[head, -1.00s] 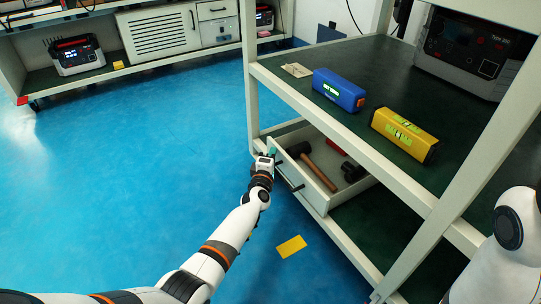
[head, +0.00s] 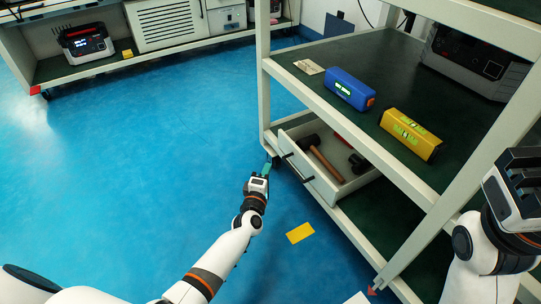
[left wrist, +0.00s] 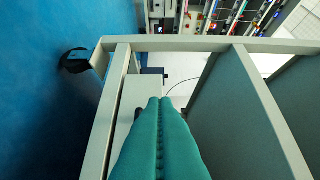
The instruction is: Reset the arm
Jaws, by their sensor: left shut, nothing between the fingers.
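My left gripper (head: 266,168) points at the open drawer's front from the aisle side, just left of it and apart from the handles as far as I can tell. Its teal fingers are shut together and empty, also in the left wrist view (left wrist: 160,102). The white drawer (head: 318,178) under the rack's shelf stands pulled out, with a hammer (head: 325,164) and dark items inside.
A rack post (head: 264,85) stands close to my left gripper. A yellow floor marker (head: 300,233) lies on the blue floor. The floor at left is clear.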

